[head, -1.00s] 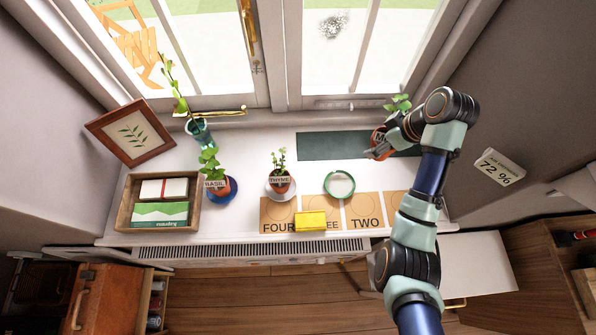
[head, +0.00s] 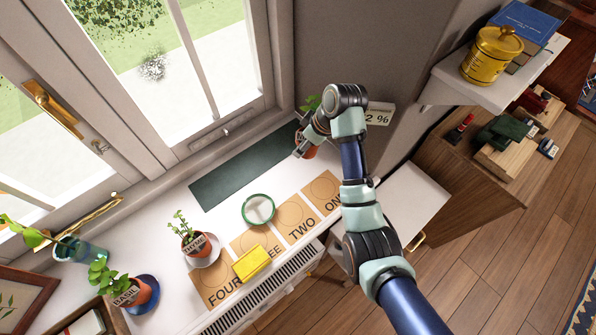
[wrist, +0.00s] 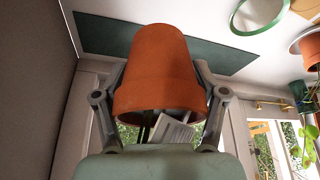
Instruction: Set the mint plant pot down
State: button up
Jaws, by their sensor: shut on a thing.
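The mint plant pot (wrist: 157,68) is terracotta and shows upside down in the wrist view, with a pale label near its rim. My gripper (wrist: 160,88) has a finger on each side of it and is shut on it. In the head view the mint's green leaves (head: 311,103) rise behind my gripper (head: 303,147), which partly covers the pot. The pot is at the right end of the dark green mat (head: 235,172) on the white sill. I cannot tell whether its base touches the surface.
The thyme pot (head: 196,248), green ring (head: 258,209), yellow block (head: 251,263) and number cards (head: 325,190) lie left of and below my gripper. The wall and a humidity sign (head: 380,113) are close on the right. The mat's middle is clear.

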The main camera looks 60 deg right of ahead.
notch_tip(320, 180, down, 14)
jog(key=b, duration=0.4)
jog(key=shift+f, duration=0.1)
jog(key=o, duration=1.4)
jog(key=p+v, duration=0.4)
jog(key=v, duration=0.8)
